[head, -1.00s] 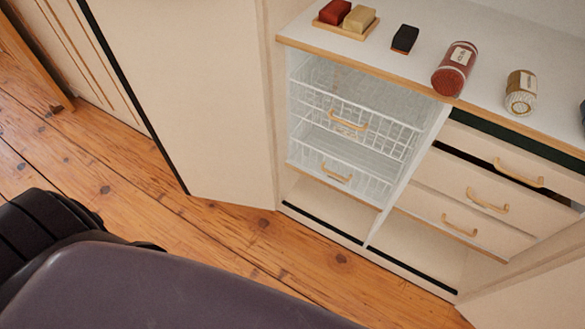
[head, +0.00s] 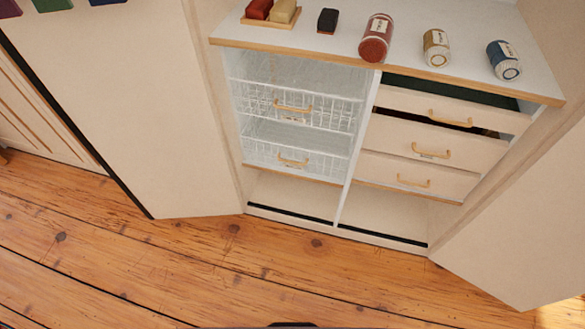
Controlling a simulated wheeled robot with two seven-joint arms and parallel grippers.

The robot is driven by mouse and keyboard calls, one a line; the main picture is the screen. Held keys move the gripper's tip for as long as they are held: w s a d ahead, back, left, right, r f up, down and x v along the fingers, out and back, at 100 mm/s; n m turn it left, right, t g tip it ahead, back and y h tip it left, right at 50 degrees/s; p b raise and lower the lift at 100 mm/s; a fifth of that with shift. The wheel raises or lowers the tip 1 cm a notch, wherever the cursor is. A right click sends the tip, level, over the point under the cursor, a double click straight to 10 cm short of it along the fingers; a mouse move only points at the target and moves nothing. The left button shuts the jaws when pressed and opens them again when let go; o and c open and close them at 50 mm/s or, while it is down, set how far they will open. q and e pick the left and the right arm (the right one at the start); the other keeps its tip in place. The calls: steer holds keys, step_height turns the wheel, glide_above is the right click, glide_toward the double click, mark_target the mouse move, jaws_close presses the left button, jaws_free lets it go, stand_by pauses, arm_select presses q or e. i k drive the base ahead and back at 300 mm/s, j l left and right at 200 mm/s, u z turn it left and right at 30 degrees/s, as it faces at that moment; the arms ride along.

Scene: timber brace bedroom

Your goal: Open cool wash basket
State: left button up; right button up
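Two white wire baskets sit one above the other in the left bay of the cabinet. The upper wire basket (head: 330,113) has a wooden handle (head: 293,108) on its front. The lower wire basket (head: 262,154) also has a wooden handle (head: 293,161). Both look pushed in. Small labels near the handles are too small to read, so I cannot tell which basket is the cool wash one. Neither gripper shows in the head view. A small dark shape at the bottom edge cannot be made out.
Right of the baskets are several wooden-handled drawers (head: 432,151); the top one stands slightly out. On the white counter (head: 330,47) lie soap bars, a black block (head: 328,20) and jars, including a red one (head: 376,40). Angled panels flank the cabinet. The plank floor (head: 200,265) in front is clear.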

mark_target(284, 118)
steer(key=i+l+z, duration=0.25)
steer(key=l, duration=0.2)
steer(key=i+l+z, duration=0.25)
steer(key=i+l, duration=0.1)
steer(key=l, duration=0.05)
